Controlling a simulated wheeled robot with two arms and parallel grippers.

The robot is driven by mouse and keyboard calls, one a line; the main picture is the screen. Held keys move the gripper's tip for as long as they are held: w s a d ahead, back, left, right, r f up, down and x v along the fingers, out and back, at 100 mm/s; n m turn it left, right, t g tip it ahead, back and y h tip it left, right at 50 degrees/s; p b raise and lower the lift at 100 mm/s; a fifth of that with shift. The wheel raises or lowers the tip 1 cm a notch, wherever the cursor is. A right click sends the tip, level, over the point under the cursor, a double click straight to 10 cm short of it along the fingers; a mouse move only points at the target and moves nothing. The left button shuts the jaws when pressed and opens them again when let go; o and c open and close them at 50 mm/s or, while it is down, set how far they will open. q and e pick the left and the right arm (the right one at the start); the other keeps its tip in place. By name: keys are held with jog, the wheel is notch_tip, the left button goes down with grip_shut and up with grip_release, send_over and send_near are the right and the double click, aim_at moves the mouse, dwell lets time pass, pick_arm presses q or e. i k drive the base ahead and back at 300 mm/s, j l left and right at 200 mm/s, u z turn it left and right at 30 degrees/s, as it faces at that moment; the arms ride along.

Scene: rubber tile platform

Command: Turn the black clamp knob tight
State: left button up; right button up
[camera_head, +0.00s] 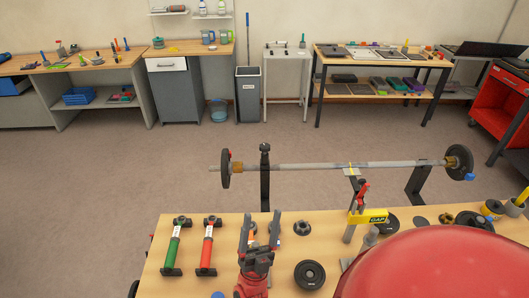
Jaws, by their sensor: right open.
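My right gripper (261,226) is at the front of the wooden table, fingers pointing away from me, open with nothing seen between them. A small black knob (302,228) lies or stands on the table just right of the fingers, apart from them. Another black knob-like top (265,148) sits on a dark upright post beyond the table, at the left part of a barbell (330,166). I cannot tell which of these is the clamp knob, nor how tight either is. My left gripper is not in view.
On the wooden table (180,220) are green (172,248) and red (208,248) dumbbell-like handles at left, a black disc (309,274), and a yellow-labelled upright tool (368,216) at right. A red rounded surface covers the lower right.

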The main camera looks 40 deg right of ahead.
aim_at(264, 147)
jog(key=k+l+u, duration=0.2)
jog(key=l, duration=0.25)
jog(key=l+u, duration=0.15)
jog(key=l, duration=0.25)
jog(key=k+l+u, duration=0.2)
jog(key=l, duration=0.2)
